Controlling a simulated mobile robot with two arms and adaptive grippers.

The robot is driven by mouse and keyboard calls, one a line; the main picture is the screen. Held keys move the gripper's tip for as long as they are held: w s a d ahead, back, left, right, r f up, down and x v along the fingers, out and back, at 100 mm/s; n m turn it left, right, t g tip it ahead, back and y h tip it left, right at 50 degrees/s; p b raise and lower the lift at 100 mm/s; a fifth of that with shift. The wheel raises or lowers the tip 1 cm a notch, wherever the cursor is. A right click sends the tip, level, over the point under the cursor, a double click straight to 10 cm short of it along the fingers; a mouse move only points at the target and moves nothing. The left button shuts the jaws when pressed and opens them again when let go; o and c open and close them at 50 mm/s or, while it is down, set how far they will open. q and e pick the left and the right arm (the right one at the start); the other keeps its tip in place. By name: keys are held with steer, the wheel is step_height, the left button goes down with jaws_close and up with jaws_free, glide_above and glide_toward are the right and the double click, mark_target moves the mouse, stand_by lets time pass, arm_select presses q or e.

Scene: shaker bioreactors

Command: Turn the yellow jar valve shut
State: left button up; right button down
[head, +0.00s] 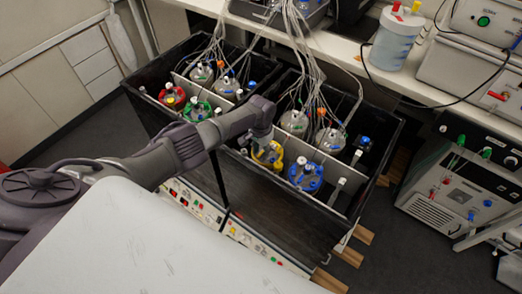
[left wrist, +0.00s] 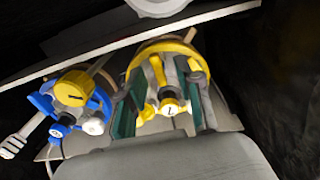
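The yellow-ringed jar (head: 268,154) stands in the front row of the right-hand black box, partly hidden by my left arm. In the left wrist view the yellow ring (left wrist: 160,48) shows around grey tubes and yellow fittings, with a small yellow knob (left wrist: 169,105) marked in black at the front. My left gripper (left wrist: 160,112) reaches down over this jar, its two green-padded fingers apart on either side of the knob. Space shows between pads and knob. In the head view my left gripper (head: 263,138) is just above the jar. My right gripper does not show.
A blue-ringed jar (head: 305,176) stands close beside it; the left wrist view shows its blue ring (left wrist: 50,103) and large yellow cap (left wrist: 72,88). Red (head: 172,97) and green (head: 196,110) jars stand in the left-hand box. Cables hang above the rear jars.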

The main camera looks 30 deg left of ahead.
arm_select(q)
jaws_close()
steer(key=shift+m, duration=0.3)
steer(key=m+b, duration=0.1)
steer(key=m, duration=0.2)
steer(key=shift+m, duration=0.3)
steer(key=m+b, duration=0.1)
steer(key=m, duration=0.3)
steer(key=shift+d+m, duration=0.1)
steer(key=shift+m, duration=0.2)
steer(key=m+b, duration=0.1)
steer(key=m, duration=0.3)
steer(key=shift+s+d+m, duration=0.1)
steer(key=shift+s+m, duration=0.05)
steer(key=shift+m, duration=0.15)
steer(key=shift+m+b, duration=0.55)
steer(key=shift+m, duration=1.65)
jaws_free()
